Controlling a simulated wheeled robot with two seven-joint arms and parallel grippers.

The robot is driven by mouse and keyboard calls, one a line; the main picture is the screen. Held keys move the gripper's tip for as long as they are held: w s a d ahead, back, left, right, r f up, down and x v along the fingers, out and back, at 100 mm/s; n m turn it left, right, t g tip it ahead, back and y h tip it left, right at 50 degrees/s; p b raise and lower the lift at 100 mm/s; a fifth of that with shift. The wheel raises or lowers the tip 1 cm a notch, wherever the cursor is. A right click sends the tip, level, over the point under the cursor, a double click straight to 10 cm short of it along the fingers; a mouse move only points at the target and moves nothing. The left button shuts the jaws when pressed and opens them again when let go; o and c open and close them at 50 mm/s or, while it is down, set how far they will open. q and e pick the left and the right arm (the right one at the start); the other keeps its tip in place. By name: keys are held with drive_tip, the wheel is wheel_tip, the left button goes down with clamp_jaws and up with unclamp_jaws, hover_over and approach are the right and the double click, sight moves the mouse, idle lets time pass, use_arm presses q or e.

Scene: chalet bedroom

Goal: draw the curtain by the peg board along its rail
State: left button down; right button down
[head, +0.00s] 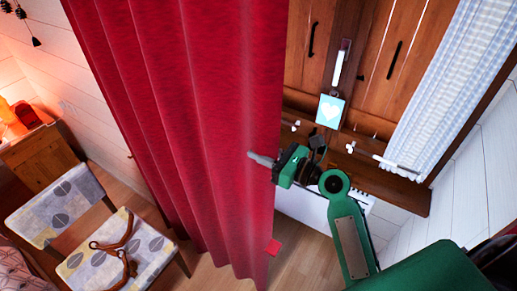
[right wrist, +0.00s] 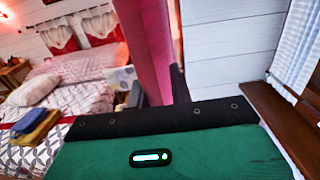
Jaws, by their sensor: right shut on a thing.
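The red curtain (head: 190,110) hangs in folds through the middle of the head view; its upper end and rail are out of view. My right gripper (head: 272,163) is at the curtain's right edge, with one finger across its front. It is shut on that edge. In the right wrist view the curtain (right wrist: 150,45) shows as a narrow pink-red strip running down between the two dark fingers (right wrist: 158,85). My left gripper is not in view.
A patterned chair (head: 120,250) and a wooden cabinet (head: 40,155) stand left of the curtain. A blue checked curtain (head: 440,90) hangs at the right. The right wrist view shows a bed (right wrist: 80,85) with folded cloths (right wrist: 35,125).

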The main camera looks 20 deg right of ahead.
drive_tip(key=c, duration=1.3)
unclamp_jaws()
drive_tip(key=shift+s+d, duration=0.1)
drive_tip(key=shift+o, duration=0.3)
drive_tip(key=shift+s+d, duration=0.1)
drive_tip(key=shift+s, duration=0.05)
drive_tip(key=shift+s+d+f, duration=0.1)
drive_tip(key=shift+s+d, duration=0.1)
drive_tip(key=b+v, duration=0.4)
drive_tip(key=v, duration=0.9)
drive_tip(key=shift+s+b, duration=0.15)
drive_tip(key=shift+b, duration=0.25)
